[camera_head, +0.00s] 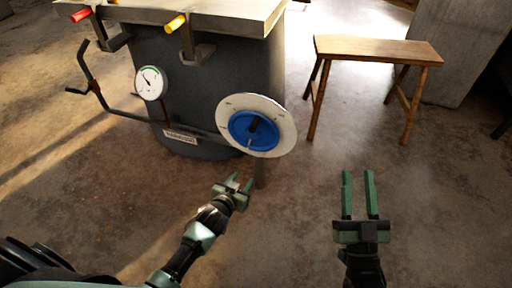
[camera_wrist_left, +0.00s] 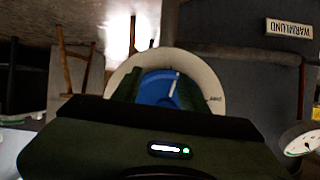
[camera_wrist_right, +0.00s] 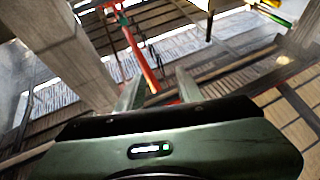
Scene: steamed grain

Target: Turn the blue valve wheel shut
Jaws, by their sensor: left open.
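The blue valve wheel (camera_head: 249,133) sits on a pale round dial plate (camera_head: 283,112) at the front right of the dark vessel. The wheel also shows in the left wrist view (camera_wrist_left: 160,88), upside down and partly hidden by my gripper. My left gripper (camera_head: 238,180) is open and empty, just below the wheel and apart from it. My right gripper (camera_head: 359,172) points forward over the floor, right of the wheel. Its two fingers are apart with nothing between them; its wrist view shows them (camera_wrist_right: 158,92) against the roof beams.
The dark vessel (camera_head: 220,75) carries a gauge (camera_head: 151,83), a nameplate (camera_head: 181,136), and a crank handle (camera_head: 91,80) at left.

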